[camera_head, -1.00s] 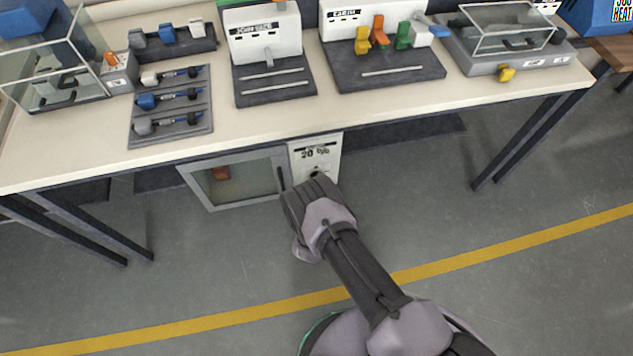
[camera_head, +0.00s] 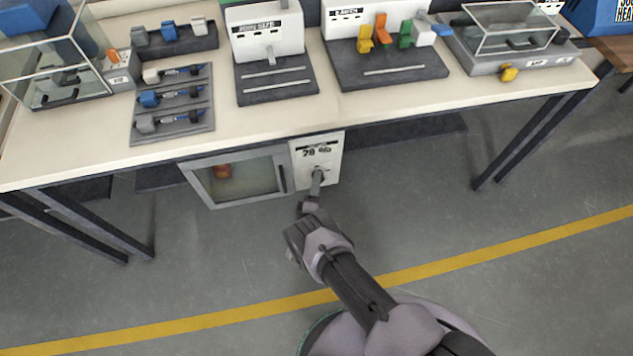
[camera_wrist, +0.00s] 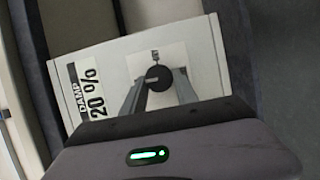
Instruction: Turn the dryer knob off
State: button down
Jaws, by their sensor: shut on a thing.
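The dryer is a low cabinet under the table, with a white control panel (camera_head: 329,162) right of its glass door. Its dark round knob (camera_wrist: 158,77) sits on a pale square plate; a light mark shows on the knob's left side, and the small label above it is unreadable. The panel reads "DAMP 20 %" in the wrist view. My gripper (camera_head: 317,178) reaches the panel from the front. In the wrist view, my gripper's two fingers (camera_wrist: 159,84) lie on either side of the knob and are shut on it. The knob is mostly hidden by the fingers in the head view.
The dryer's glass door (camera_head: 235,175) is shut, with an orange thing (camera_head: 221,171) inside. The table (camera_head: 250,122) overhangs the dryer and carries several devices and a grey tool rack (camera_head: 173,122). Table legs stand left and right. The floor in front is clear.

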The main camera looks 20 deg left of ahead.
dwell(0.3)
jog(key=c, duration=0.9)
grip_release()
jog(key=shift+c, duration=0.2)
jog(key=s+d+p, duration=0.1)
jog(key=s+d, duration=0.1)
jog(key=s, duration=1.5)
jog(key=shift+d, duration=0.4)
jog(key=shift+s, duration=0.1)
